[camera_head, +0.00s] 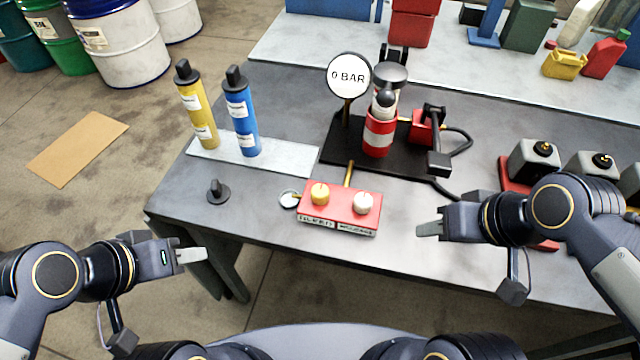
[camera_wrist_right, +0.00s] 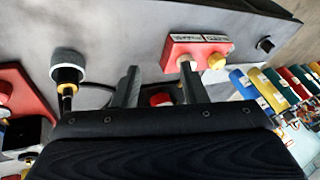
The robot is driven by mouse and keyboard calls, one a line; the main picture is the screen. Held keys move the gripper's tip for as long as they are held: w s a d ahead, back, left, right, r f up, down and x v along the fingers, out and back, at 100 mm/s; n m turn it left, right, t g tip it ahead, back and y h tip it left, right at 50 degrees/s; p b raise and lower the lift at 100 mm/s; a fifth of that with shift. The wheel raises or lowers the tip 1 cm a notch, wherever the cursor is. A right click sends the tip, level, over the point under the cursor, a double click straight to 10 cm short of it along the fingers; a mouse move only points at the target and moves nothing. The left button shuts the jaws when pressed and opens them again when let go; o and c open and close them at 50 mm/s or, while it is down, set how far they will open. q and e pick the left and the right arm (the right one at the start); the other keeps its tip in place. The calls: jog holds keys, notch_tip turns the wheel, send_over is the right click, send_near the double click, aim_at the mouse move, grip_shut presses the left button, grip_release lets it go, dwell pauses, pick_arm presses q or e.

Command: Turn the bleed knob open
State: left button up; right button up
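The red valve block (camera_head: 340,213) sits at the table's front edge, with a yellow knob (camera_head: 320,194) on its left, above a label reading BLEED, and a white knob (camera_head: 363,203) on its right. The right wrist view also shows the block (camera_wrist_right: 172,52) and yellow knob (camera_wrist_right: 217,60), beyond the fingertips. My right gripper (camera_head: 429,229) is to the right of the block, apart from it. Its fingers (camera_wrist_right: 160,83) are spread and empty. My left gripper (camera_head: 192,256) is in front of the table's left corner, touching nothing; its finger gap cannot be made out.
A gauge (camera_head: 349,77) reading 0 BAR stands behind the block, beside a red and white cylinder (camera_head: 379,132) on a black plate. A loose black knob (camera_head: 217,191) is at left. Yellow (camera_head: 197,110) and blue (camera_head: 241,115) bottles stand on a pale tray (camera_head: 292,158).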

jog(key=o, duration=0.3)
jog(key=w+a+n, duration=0.1)
jog(key=w, duration=0.1)
jog(key=w+a+r+g, duration=0.1)
jog(key=w+a+r+n+g, duration=0.1)
jog(key=w, duration=0.1)
jog(key=shift+w+n+h+p, duration=0.3)
jog(key=shift+w+p, duration=0.05)
jog(key=shift+p, duration=0.05)
jog(key=shift+o, duration=0.2)
jog(key=n+g+h+p, duration=0.2)
jog(key=n+h, duration=0.1)
jog(key=n, duration=0.2)
send_over(320, 190)
notch_tip(320, 190, down, 3)
jog(key=shift+r, duration=0.1)
notch_tip(320, 190, down, 8)
jog(key=c, duration=1)
